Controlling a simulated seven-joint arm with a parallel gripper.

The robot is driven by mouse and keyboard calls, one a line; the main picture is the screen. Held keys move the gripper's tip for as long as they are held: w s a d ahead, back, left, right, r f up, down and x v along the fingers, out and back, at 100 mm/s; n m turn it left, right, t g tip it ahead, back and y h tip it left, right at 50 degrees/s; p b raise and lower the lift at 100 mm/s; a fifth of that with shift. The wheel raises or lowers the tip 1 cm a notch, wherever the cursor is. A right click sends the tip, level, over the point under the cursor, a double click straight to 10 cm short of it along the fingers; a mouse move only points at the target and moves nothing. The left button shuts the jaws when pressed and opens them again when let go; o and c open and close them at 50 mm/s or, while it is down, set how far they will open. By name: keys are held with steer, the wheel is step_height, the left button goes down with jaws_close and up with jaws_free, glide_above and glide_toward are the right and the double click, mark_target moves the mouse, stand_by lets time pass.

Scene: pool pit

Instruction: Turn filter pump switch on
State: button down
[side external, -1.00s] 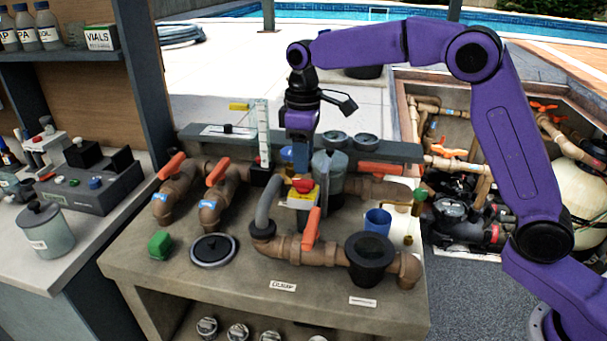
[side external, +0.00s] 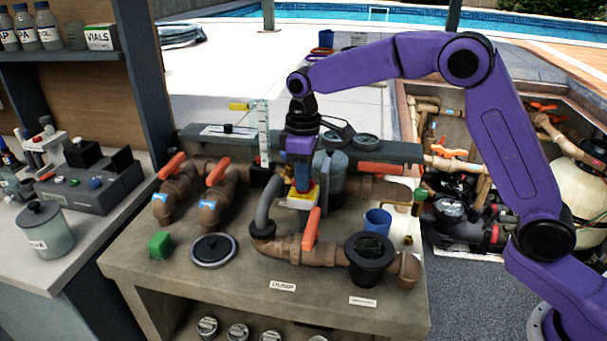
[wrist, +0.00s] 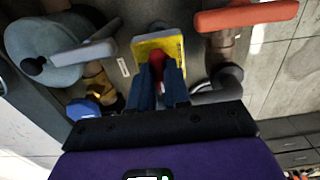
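The filter pump switch shows as a small red knob (wrist: 156,58) on a yellow-topped box (wrist: 158,44) in the wrist view. In the side view the yellow top (side external: 312,193) stands among the pipes at the middle of the bench, with the red part mostly hidden behind the fingers. My gripper (side external: 302,188) points straight down with its fingertips at the switch. In the wrist view my gripper (wrist: 162,72) has its two blue fingers close together, a narrow gap between them, and red showing at the tips. Whether they grip the knob is not clear.
A grey curved pipe (side external: 267,200) and an orange valve handle (side external: 311,229) stand close beside the switch. A grey canister (side external: 332,170) is just behind. A blue cup (side external: 378,220) and dark funnel (side external: 370,258) stand to the right. The bench front is mostly clear.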

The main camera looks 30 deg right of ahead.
steer(key=shift+m, duration=0.4)
steer(key=m, duration=1.3)
steer(key=shift+m, duration=2)
steer(key=c, duration=1.1)
jaws_free()
step_height(320, 180, up, 18)
steer(key=shift+f, duration=0.25)
